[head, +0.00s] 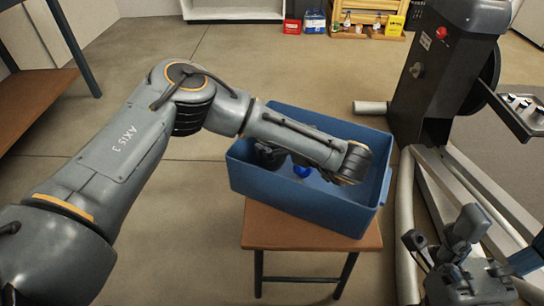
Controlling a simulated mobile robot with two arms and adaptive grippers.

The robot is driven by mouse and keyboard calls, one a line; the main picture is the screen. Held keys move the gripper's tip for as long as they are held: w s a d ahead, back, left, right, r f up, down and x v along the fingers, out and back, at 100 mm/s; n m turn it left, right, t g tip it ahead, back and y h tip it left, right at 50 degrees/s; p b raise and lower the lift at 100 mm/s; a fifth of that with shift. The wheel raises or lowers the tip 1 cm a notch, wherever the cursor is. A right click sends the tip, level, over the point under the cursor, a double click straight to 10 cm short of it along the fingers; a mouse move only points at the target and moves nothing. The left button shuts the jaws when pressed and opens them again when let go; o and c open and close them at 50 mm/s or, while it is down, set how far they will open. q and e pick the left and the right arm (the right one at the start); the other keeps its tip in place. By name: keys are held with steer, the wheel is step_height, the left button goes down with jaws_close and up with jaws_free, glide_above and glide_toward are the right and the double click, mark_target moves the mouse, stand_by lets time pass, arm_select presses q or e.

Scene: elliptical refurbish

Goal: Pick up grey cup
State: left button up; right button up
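I cannot make out a grey cup for certain in the head view. My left arm reaches over a blue bin (305,200), with its wrist (353,162) above the bin's right part. The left gripper's fingers are not clearly visible, so their state and any contact cannot be told. A small bright blue item (302,171) and a dark shape (268,155) show inside the bin, partly covered by the arm. My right gripper (442,238) is at the lower right, outside the bin. Its dark parts overlap, and I cannot tell whether it holds anything.
The bin stands on a wooden stool (270,235). A grey machine frame (470,175) with a dark upright housing (445,75) is close on the right. A wooden rack (372,24) with small goods stands at the back. A brown shelf (35,100) is at left.

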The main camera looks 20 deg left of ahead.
arm_select(q)
steer(key=shift+w+a+f, duration=0.2)
steer(key=shift+w+a, duration=0.1)
steer(key=shift+a, duration=0.1)
steer(key=c, duration=1.5)
steer(key=shift+o, duration=0.2)
